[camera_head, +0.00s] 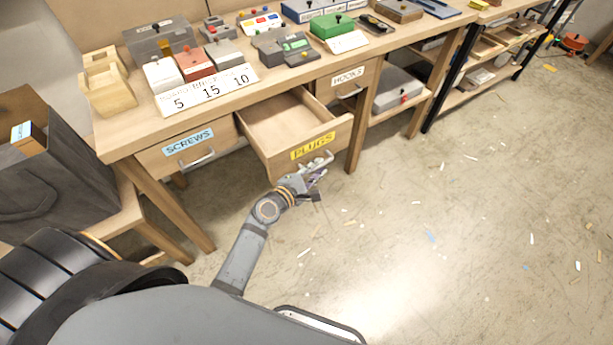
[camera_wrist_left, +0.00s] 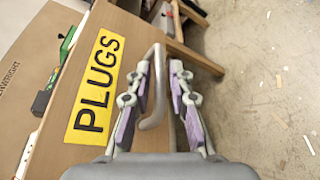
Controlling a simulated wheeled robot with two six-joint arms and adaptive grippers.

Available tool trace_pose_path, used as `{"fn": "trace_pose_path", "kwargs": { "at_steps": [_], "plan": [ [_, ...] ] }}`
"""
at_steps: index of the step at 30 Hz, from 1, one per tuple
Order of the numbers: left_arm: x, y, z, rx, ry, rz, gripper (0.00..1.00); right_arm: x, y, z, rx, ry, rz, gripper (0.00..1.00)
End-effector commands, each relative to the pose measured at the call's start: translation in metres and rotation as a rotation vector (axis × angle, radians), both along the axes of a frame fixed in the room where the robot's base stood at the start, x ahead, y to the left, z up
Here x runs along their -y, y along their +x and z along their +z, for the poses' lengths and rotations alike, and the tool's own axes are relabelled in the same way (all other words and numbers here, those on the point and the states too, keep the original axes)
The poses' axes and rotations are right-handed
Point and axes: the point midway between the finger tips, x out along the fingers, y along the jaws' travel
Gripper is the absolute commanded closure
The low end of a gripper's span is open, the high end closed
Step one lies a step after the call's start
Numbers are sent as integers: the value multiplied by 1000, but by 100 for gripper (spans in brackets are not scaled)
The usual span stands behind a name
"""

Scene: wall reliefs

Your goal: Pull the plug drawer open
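The plug drawer (camera_head: 281,148) is a light wooden drawer with a yellow PLUGS label (camera_head: 313,146), and it stands well out from the bench with its empty-looking inside visible. Its metal bar handle (camera_wrist_left: 158,85) is on the front panel. My left gripper (camera_head: 318,175) is at this handle. In the left wrist view, my left gripper (camera_wrist_left: 160,75) has its two fingers apart, with the handle bar between them and a narrow gap showing beside the bar. The fingertips partly hide the handle in the head view. My right gripper is not in view.
The SCREWS drawer (camera_head: 188,147) on the left and the HOOKS drawer (camera_head: 348,78) on the right look shut. The benchtop (camera_head: 130,127) holds boxes and a number card. A dark bin (camera_head: 50,185) stands at left. The floor (camera_head: 470,220) at right is clear except for scraps.

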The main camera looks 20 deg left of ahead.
Motion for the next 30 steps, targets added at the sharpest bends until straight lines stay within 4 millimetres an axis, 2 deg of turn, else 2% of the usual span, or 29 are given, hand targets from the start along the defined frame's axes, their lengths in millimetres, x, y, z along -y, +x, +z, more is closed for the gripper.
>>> {"fn": "trace_pose_path", "kwargs": {
  "at_steps": [1, 6, 12, 30],
  "plan": [
    [-4, -13, 1, -4, 3, -1, 79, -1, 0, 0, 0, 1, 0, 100],
    [-17, -51, 10, -3, 4, -2, 79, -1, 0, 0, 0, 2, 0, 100],
    [-26, -76, 16, -3, 2, -1, 79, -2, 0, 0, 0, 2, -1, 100],
    [-28, -80, 18, -1, 3, -1, 79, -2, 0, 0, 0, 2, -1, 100]
  ]
}}
